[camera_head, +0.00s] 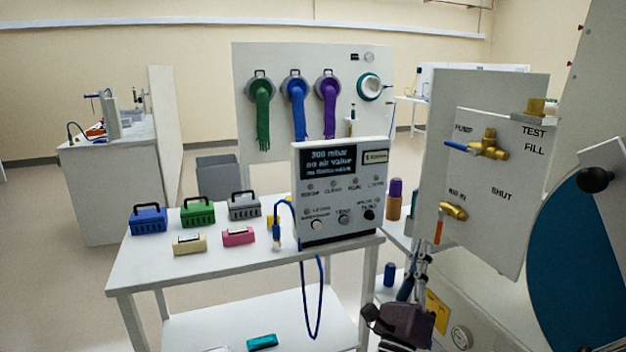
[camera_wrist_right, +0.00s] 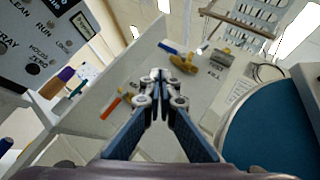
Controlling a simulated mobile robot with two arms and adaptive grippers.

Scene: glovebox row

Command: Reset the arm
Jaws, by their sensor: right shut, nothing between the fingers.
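My right gripper (camera_head: 424,250) is at the lower right of the head view, pointing up, just below the air-in valve with the orange handle (camera_head: 438,232). In the right wrist view its fingers (camera_wrist_right: 158,78) come together at the tips, shut and empty. Behind them is the grey valve panel (camera_head: 503,185), marked PUMP, TEST, FILL and SHUT. The brass pump valve (camera_head: 488,146) has a blue handle pointing left. I cannot tell whether the fingertips touch the panel. My left gripper is not in view.
A white meter box (camera_head: 340,228) with a dark display stands on the white cart (camera_head: 150,268), beside blue, green and grey cases. A blue cable (camera_head: 308,310) hangs from the cart. A large blue round window (camera_head: 580,260) is at the right. Open floor (camera_head: 60,290) is at the left.

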